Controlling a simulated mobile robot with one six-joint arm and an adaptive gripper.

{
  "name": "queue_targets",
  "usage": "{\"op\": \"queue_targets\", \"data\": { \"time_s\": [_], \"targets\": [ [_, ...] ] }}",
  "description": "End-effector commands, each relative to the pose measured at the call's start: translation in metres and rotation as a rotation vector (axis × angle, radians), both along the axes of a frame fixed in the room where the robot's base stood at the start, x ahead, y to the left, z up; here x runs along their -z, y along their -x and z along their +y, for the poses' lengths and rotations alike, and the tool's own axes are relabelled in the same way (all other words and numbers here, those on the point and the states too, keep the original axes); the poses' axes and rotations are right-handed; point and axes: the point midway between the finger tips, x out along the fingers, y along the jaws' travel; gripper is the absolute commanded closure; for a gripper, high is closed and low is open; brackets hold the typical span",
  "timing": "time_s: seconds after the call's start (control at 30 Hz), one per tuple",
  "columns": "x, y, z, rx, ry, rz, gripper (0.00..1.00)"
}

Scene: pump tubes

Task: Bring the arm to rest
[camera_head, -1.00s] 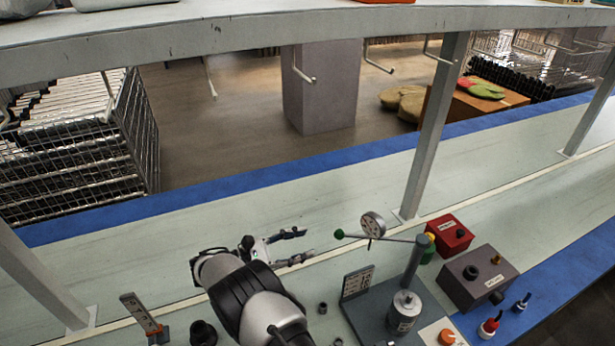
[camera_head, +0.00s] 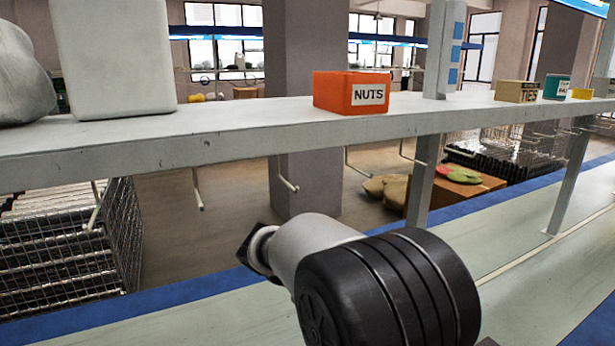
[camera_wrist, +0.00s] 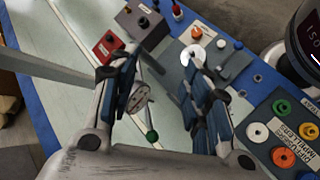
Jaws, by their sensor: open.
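My arm shows in the head view as a grey link and a large black ribbed joint, raised in front of the shelf. My gripper is hidden in the head view. In the wrist view my gripper (camera_wrist: 160,62) is open and empty, its two dark fingers spread apart above the bench. Between and below the fingers I see a round dial gauge (camera_wrist: 140,97) and a lever with a green ball end (camera_wrist: 152,136). I cannot tell the exact height above them.
The shelf (camera_head: 230,137) crosses behind my arm and carries an orange NUTS box (camera_head: 350,92). A post (camera_head: 420,180) supports it. In the wrist view a red box (camera_wrist: 109,46), a grey box (camera_wrist: 140,20) and a panel of coloured knobs (camera_wrist: 262,113) are on the bench.

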Motion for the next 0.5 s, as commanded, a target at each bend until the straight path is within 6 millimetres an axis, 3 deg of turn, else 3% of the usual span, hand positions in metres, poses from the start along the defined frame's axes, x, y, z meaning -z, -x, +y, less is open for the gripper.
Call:
{"op": "queue_targets", "data": {
  "time_s": [0.2, 0.5],
  "targets": [
    [-0.035, 0.055, -0.030, 0.140, -0.209, -0.106, 0.56],
    [-0.059, 0.136, -0.050, 0.333, -0.478, -0.281, 0.56]
  ]
}}
